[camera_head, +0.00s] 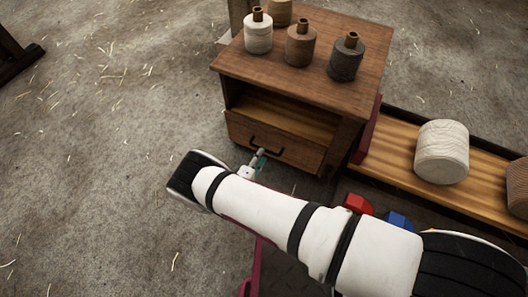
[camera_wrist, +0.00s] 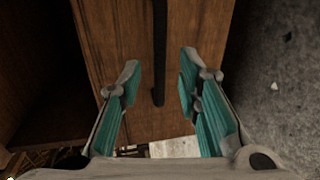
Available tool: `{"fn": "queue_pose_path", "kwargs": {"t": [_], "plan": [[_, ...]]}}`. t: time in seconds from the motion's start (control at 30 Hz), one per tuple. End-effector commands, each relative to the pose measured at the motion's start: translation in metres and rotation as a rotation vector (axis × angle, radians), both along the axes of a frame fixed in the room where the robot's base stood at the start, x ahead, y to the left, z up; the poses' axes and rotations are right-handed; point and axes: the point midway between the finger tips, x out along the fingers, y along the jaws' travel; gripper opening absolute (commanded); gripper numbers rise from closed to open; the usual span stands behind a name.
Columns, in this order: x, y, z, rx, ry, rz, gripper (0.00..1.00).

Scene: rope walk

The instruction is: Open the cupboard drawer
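The wooden cupboard (camera_head: 301,62) stands at top centre in the head view, with an open shelf above its drawer (camera_head: 298,155). The drawer looks shut. Its dark handle (camera_head: 264,148) is partly hidden by my gripper (camera_head: 259,157). In the wrist view the drawer front (camera_wrist: 190,45) fills the middle, and the black handle (camera_wrist: 160,55) runs upright in the picture. My gripper (camera_wrist: 159,80) is open, its teal-padded fingers on either side of the handle's lower end with a gap to each. Whether the handle lies at fingertip depth I cannot tell.
Several thread spools, including a dark one (camera_head: 346,57), stand on the cupboard top. A wooden trough (camera_head: 398,147) with a pale rope coil (camera_head: 442,152) is at right. Red (camera_head: 358,204) and blue (camera_head: 399,220) blocks show behind my arm. Floor at left (camera_head: 100,150) is clear except for straw.

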Motion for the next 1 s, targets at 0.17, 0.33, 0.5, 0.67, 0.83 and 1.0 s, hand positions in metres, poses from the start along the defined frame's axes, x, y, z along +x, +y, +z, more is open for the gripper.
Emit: {"fn": "queue_pose_path", "kwargs": {"t": [0.17,0.33,0.5,0.67,0.83,1.0], "plan": [[0.027,-0.010,-0.008,0.001,0.000,-0.002,0.31],[0.040,-0.015,-0.010,-0.001,0.000,-0.001,0.31],[0.044,-0.016,-0.010,-0.001,0.000,0.000,0.31],[0.044,-0.016,-0.009,-0.001,0.000,0.000,0.31],[0.044,-0.016,-0.010,0.000,0.000,0.000,0.00],[0.044,-0.016,-0.010,0.000,0.000,0.000,0.00]]}}
